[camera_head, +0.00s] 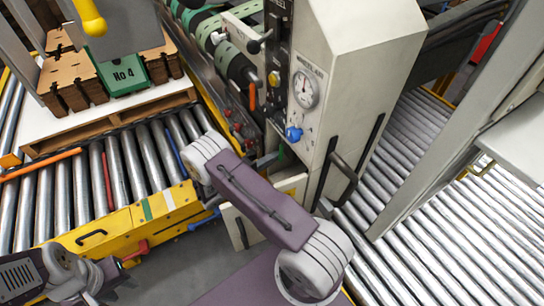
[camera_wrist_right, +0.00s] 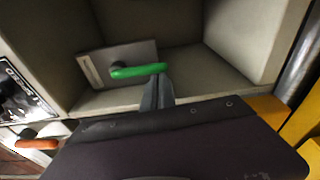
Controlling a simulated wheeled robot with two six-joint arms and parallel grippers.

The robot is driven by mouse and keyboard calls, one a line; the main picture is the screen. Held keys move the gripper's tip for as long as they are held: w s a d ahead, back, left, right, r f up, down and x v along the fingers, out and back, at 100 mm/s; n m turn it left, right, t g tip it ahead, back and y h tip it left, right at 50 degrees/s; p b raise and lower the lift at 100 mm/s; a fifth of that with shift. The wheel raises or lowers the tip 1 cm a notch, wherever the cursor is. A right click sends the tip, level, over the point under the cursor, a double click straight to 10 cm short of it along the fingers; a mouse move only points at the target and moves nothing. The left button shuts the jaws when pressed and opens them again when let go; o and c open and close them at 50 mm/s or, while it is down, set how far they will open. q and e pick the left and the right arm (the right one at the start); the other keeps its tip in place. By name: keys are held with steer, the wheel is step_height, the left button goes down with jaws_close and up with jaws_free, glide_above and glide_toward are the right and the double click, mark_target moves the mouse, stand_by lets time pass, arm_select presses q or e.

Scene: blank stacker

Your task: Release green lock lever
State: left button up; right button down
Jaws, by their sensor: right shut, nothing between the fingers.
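The green lock lever (camera_wrist_right: 138,70) shows in the right wrist view, lying nearly level on a pale slotted plate (camera_wrist_right: 97,72) in a grey recess. My right gripper (camera_wrist_right: 160,82) is shut and empty, with its fingertips close by the lever's right end. I cannot tell whether they touch it.
An orange lever (camera_wrist_right: 36,144) sits left of the recess in the right wrist view. In the head view, a grey machine housing (camera_head: 352,60) with a gauge (camera_head: 306,90) and blue knob (camera_head: 293,134) stands beside my right arm. Roller conveyors (camera_head: 440,250) lie on both sides.

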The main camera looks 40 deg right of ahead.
steer(key=shift+s, duration=0.1)
steer(key=s+n+p, duration=0.1)
steer(key=n+p, duration=0.1)
steer(key=n, duration=0.1)
steer(key=s+r+n+p, duration=0.1)
steer(key=s+n+p, duration=0.1)
steer(key=n+p, duration=0.1)
steer(key=s+n+g+y+p, duration=0.1)
steer(key=s+n+p, duration=0.1)
steer(key=n, duration=0.1)
steer(key=shift+a+r, duration=0.15)
steer(key=shift+a, duration=0.15)
steer(key=shift+s+a+r+n+p, duration=0.1)
steer(key=shift+s+r+n+p, duration=0.25)
steer(key=shift+n+p, duration=0.25)
steer(key=shift+s+r+n+p, duration=0.2)
steer(key=shift+s+n+p, duration=0.15)
steer(key=shift+n+p, duration=0.25)
steer(key=shift+s, duration=0.1)
steer(key=shift+r, duration=0.1)
